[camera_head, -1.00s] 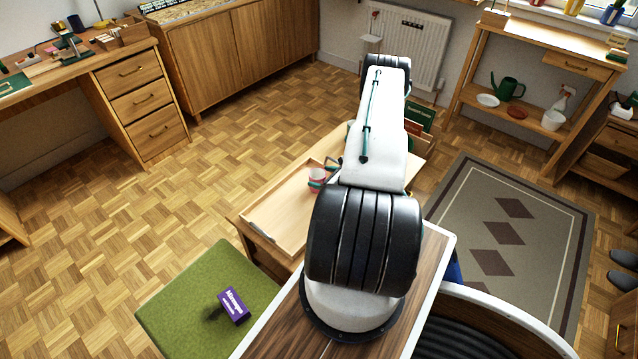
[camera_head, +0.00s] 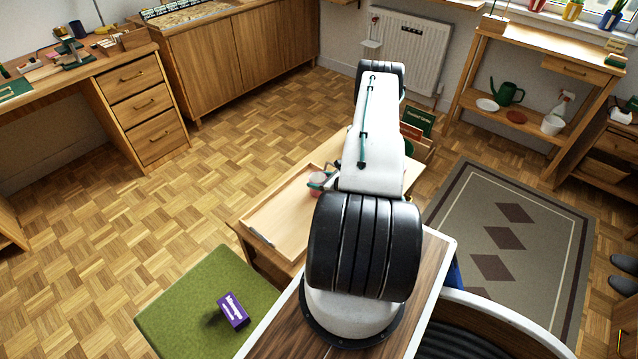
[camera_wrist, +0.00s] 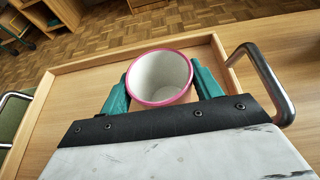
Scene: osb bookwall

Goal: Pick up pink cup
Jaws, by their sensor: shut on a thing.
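The pink cup (camera_wrist: 158,78) has a pink rim and a white inside, and its open mouth faces the wrist camera. My gripper (camera_wrist: 160,84) is shut on it, with one green finger against each side. In the head view the cup (camera_head: 317,179) shows small beside my arm, above or at the wooden tray (camera_head: 282,213); I cannot tell whether it touches the tray. My arm hides most of the gripper in the head view.
The tray has metal handles (camera_wrist: 268,88) and rests on a low wooden table. Books (camera_head: 418,122) stand behind my arm. Parquet floor is open to the left.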

